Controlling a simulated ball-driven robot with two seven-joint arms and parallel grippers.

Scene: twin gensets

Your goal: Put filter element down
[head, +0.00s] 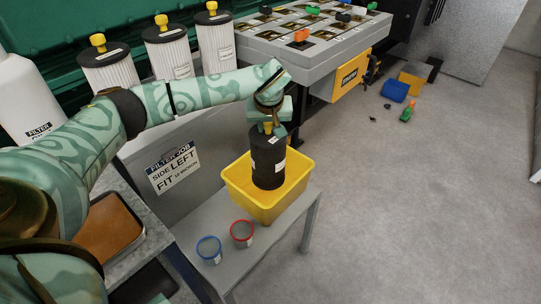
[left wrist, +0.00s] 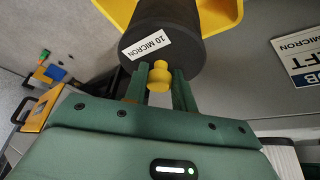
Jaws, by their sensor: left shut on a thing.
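My left gripper (head: 268,124) points down and is shut on the yellow knob at the top of a dark filter element (head: 267,165). The element hangs upright, its lower end inside the outline of a yellow bin (head: 268,208) on a grey bench. I cannot tell whether it touches the bin's floor. In the left wrist view the fingers (left wrist: 159,82) stand either side of the yellow knob, and the dark element (left wrist: 182,18) carries a "10 MICRON" label. The bin's yellow edge (left wrist: 113,10) shows beside it. My right gripper is not in view.
A blue-rimmed cup (head: 209,250) and a red-rimmed cup (head: 242,234) stand in front of the bin. A sign (head: 173,167) reads "FILTER JOB SIDE LEFT FIT 10 MICRON". White pleated filters (head: 168,55) stand behind. The floor at right is mostly clear.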

